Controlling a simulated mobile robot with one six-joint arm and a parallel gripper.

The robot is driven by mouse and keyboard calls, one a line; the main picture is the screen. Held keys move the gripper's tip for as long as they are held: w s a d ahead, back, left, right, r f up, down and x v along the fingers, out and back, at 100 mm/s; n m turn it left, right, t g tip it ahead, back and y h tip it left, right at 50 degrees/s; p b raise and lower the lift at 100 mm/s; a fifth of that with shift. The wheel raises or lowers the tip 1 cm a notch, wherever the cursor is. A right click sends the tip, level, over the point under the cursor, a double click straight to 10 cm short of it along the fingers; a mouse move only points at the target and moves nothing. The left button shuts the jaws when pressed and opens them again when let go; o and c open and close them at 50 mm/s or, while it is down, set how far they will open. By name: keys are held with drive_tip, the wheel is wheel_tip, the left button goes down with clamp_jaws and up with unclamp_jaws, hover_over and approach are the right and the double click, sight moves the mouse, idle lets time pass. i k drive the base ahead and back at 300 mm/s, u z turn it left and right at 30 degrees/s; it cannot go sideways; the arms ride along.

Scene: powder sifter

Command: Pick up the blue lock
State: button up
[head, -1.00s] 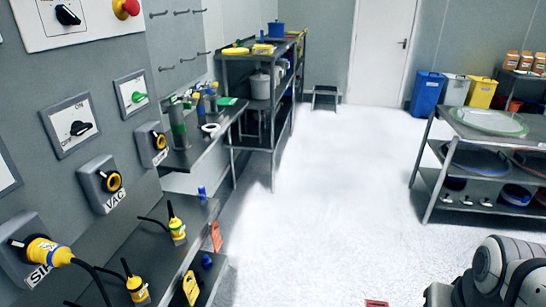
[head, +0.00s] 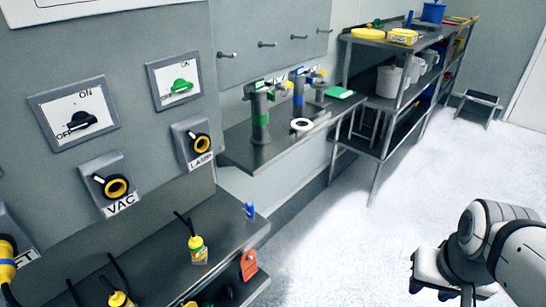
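A small blue object that looks like the blue lock (head: 250,210) stands upright near the back right corner of the grey metal bench (head: 228,232) in the head view. It is small and its details are hard to tell. My gripper (head: 442,289) is at the lower right, over the white floor, well to the right of the bench and apart from the lock.
A yellow plug (head: 197,247) with a black cable stands on the bench, left of the lock. A red-orange tag (head: 248,265) hangs at the bench's front edge. A wall shelf (head: 270,148) with dispensers is behind. White floor (head: 330,255) is clear between bench and gripper.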

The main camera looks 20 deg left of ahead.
sight(250, 205)
drive_tip(key=u, duration=0.6)
drive_tip(key=i, duration=0.85)
drive_tip(key=u, duration=0.4)
drive_tip(key=k, duration=0.9)
drive_tip(key=u, duration=0.2)
drive_tip(key=i, duration=0.9)
drive_tip(key=z, duration=0.05)
